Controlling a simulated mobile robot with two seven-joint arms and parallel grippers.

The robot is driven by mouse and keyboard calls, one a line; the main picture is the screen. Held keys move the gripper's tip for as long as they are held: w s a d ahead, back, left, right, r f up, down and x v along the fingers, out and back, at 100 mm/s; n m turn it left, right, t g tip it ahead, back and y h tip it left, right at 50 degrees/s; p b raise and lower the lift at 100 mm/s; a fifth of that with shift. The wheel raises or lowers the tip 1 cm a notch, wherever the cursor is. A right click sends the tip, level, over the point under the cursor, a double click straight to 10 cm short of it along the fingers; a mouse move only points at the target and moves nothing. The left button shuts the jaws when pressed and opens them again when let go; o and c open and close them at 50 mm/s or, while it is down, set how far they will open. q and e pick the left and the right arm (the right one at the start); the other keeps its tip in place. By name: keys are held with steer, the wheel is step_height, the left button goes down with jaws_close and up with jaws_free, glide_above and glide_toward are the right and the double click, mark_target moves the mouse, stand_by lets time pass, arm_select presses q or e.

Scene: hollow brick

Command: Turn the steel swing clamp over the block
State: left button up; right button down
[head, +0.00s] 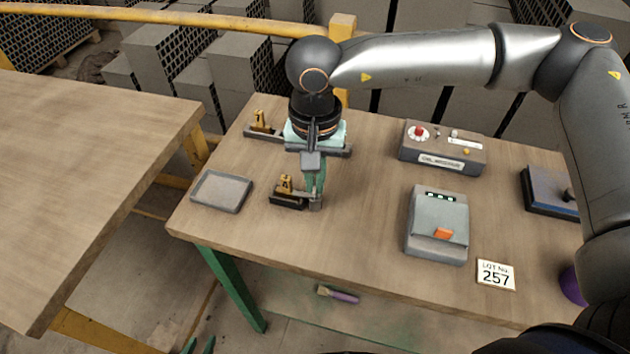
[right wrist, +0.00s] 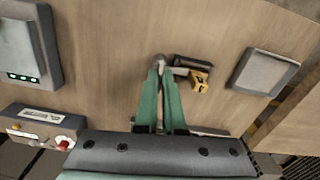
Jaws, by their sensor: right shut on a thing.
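The near swing clamp has a dark base (head: 285,203), a brass-yellow part (head: 286,185) and a short steel arm ending in a grey knob (head: 316,203). In the right wrist view the steel arm (right wrist: 180,71) reaches from the dark base to the knob between my fingertips. My right gripper (head: 314,192) points down, its green fingers shut on that knob; it also shows in the right wrist view (right wrist: 160,72). I cannot tell which part is the block.
A similar brass-and-dark clamp (head: 262,124) stands behind, partly hidden by my right gripper. A grey tray (head: 222,191) lies left. A control box (head: 441,150), a grey device with an orange button (head: 437,225) and a lot card (head: 496,274) stand right. Bare wood lies between.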

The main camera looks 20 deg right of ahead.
steer(key=shift+m+b, duration=0.5)
steer(key=shift+m, duration=0.3)
arm_select(q)
steer(key=shift+f, duration=0.85)
arm_select(e)
steer(key=c, duration=1)
jaws_free()
arm_select(q)
steer(key=shift+f, duration=0.15)
arm_select(e)
step_height(320, 180, up, 13)
steer(key=shift+f, duration=0.2)
arm_select(q)
steer(key=shift+d, duration=0.1)
